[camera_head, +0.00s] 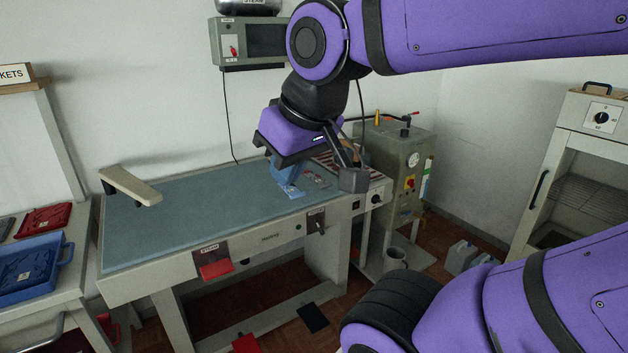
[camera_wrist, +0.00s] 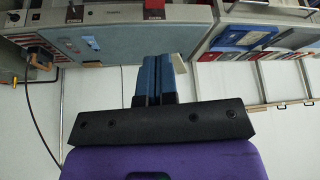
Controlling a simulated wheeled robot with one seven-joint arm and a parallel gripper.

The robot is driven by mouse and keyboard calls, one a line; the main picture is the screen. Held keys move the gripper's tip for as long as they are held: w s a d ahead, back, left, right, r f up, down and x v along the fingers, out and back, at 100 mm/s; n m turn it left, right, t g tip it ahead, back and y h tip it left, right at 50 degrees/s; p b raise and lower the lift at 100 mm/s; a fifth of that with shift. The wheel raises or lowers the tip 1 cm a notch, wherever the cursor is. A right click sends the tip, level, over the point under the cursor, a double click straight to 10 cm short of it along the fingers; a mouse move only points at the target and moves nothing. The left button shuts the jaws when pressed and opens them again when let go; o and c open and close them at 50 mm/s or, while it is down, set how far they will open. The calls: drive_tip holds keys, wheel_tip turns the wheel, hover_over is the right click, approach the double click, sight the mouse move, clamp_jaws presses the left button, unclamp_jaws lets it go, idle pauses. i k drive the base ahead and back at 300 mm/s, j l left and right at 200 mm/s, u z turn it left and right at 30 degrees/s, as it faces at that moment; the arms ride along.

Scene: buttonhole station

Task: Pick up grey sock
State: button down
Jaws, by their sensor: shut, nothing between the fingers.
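I cannot make out a grey sock in either view. My gripper (camera_head: 288,178) hangs over the right part of the blue-grey pressing table in the head view, with its blue fingers pointing down. In the wrist view the two blue fingers (camera_wrist: 154,60) lie side by side, shut and empty. Small pale printed items (camera_head: 315,179) lie on the table beside the fingers; they also show small in the wrist view (camera_wrist: 90,43). The gripper body hides part of the table behind it.
The pressing table (camera_head: 185,215) is mostly bare. A small padded arm board (camera_head: 131,186) stands at its left end. A blue tray (camera_head: 66,262) and a red tray (camera_head: 47,219) sit on a side bench. A grey-green machine (camera_head: 400,165) stands at the right.

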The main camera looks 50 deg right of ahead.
sight(318, 181)
drive_tip(key=i+l, duration=0.15)
drive_tip(key=l, duration=0.25)
drive_tip(key=i+l, duration=0.1)
drive_tip(key=l, duration=0.35)
drive_tip(key=i+l, duration=0.15)
drive_tip(key=l, duration=0.25)
drive_tip(key=i+l, duration=0.1)
drive_tip(key=l, duration=0.35)
drive_tip(key=i+l, duration=0.15)
drive_tip(key=l, duration=0.25)
drive_tip(key=i+l, duration=0.1)
drive_tip(key=l, duration=0.35)
